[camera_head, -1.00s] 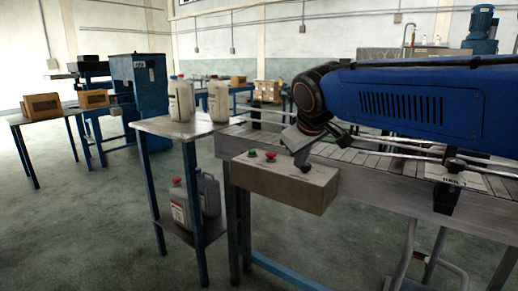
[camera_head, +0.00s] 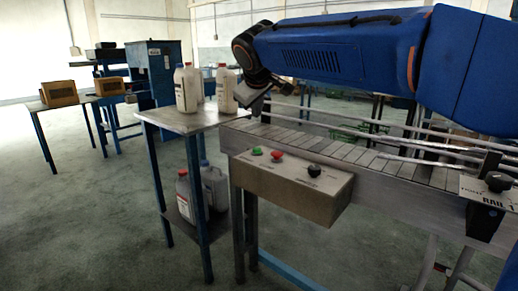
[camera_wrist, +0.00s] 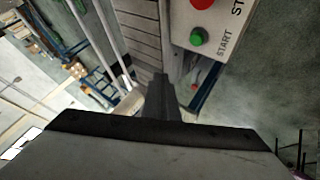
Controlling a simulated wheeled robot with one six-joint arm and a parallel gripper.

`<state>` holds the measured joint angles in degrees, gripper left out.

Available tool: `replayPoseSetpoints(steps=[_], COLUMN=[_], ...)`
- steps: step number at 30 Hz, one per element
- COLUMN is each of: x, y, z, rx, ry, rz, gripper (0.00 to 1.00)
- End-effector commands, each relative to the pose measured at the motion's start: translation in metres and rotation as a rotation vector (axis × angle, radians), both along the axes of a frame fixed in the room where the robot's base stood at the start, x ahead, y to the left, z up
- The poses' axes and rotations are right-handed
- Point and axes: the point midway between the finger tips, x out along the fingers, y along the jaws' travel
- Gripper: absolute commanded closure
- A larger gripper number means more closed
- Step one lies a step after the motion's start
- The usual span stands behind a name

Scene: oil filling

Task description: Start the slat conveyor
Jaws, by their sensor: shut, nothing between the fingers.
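The slat conveyor (camera_head: 345,151) runs from the middle of the head view toward the right. On its near side is a tan control box (camera_head: 300,196) with a green button (camera_head: 257,151), a red button (camera_head: 277,155) and a black knob (camera_head: 314,170). In the wrist view the green button (camera_wrist: 197,38) is beside the label START, and part of the red button (camera_wrist: 202,3) shows at the top edge. My gripper (camera_wrist: 158,82) is shut and empty, apart from the green button and to its lower left there. In the head view it is above the conveyor's left end.
A small metal table (camera_head: 190,122) with white canisters (camera_head: 187,88) on top stands left of the conveyor. More canisters (camera_head: 215,186) are on its lower shelf. Rails (camera_head: 340,124) run along the conveyor. Open floor (camera_head: 90,225) lies at the left front.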

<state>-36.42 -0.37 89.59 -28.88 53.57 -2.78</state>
Motion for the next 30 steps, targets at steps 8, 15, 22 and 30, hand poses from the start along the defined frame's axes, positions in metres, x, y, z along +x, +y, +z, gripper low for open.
replayPoseSetpoints(steps=[8, 15, 22, 30], x=[0.0, 0.0, 0.0, 0.0], y=[-0.001, -0.001, -0.001, -0.001], z=[-0.002, -0.021, -0.049, -0.077], rx=[0.0, 0.001, 0.0, -0.001], ry=[0.001, 0.002, 0.001, 0.001], rz=[-0.001, -0.001, -0.002, -0.001], gripper=[1.0, 1.0, 1.0, 1.0])
